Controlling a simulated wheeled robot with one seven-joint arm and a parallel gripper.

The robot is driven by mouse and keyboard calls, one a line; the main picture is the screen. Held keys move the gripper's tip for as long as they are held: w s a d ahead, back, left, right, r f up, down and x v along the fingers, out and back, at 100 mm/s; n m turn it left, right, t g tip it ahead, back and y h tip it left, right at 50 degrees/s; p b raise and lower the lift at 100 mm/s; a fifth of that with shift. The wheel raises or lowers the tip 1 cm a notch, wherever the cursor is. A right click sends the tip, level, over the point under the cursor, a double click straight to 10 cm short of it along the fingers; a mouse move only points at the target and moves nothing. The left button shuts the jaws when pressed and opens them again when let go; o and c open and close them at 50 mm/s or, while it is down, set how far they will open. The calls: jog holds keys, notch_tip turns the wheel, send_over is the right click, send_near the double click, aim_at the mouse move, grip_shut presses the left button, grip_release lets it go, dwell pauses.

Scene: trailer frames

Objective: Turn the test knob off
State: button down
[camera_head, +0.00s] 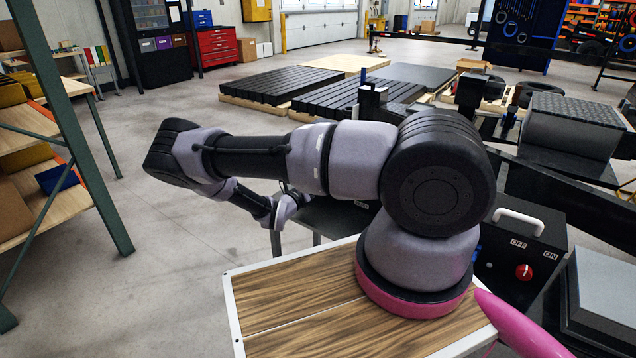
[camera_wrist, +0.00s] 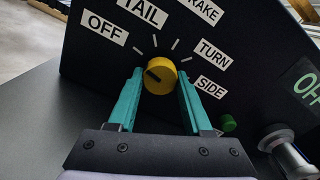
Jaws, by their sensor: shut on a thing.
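A yellow knob (camera_wrist: 162,66) sits on a dark panel (camera_wrist: 75,62) in the wrist view. White labels around it read OFF (camera_wrist: 103,27), TAIL, BRAKE in part, TURN and SIDE, with short white tick marks between. A dark mark on the knob's face lies toward its left side, on the OFF side. My gripper (camera_wrist: 159,76) has its teal fingers on the left and right of the knob, shut on it. In the head view, my arm hides the knob, and the fingers cannot be made out clearly.
A green button (camera_wrist: 228,122) and a metal fitting (camera_wrist: 287,147) are right of the knob. In the head view, a black box with a red knob (camera_head: 523,271) and OFF and ON labels stands at right. A shelf rack (camera_head: 75,130) stands at left; open floor lies between.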

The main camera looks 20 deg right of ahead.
jog(key=shift+n, duration=0.3)
jog(key=shift+c, duration=1.6)
grip_release()
jog(key=shift+a, duration=0.1)
jog(key=v, duration=1)
jog(key=shift+s+a, duration=0.25)
jog(key=shift+a, duration=0.05)
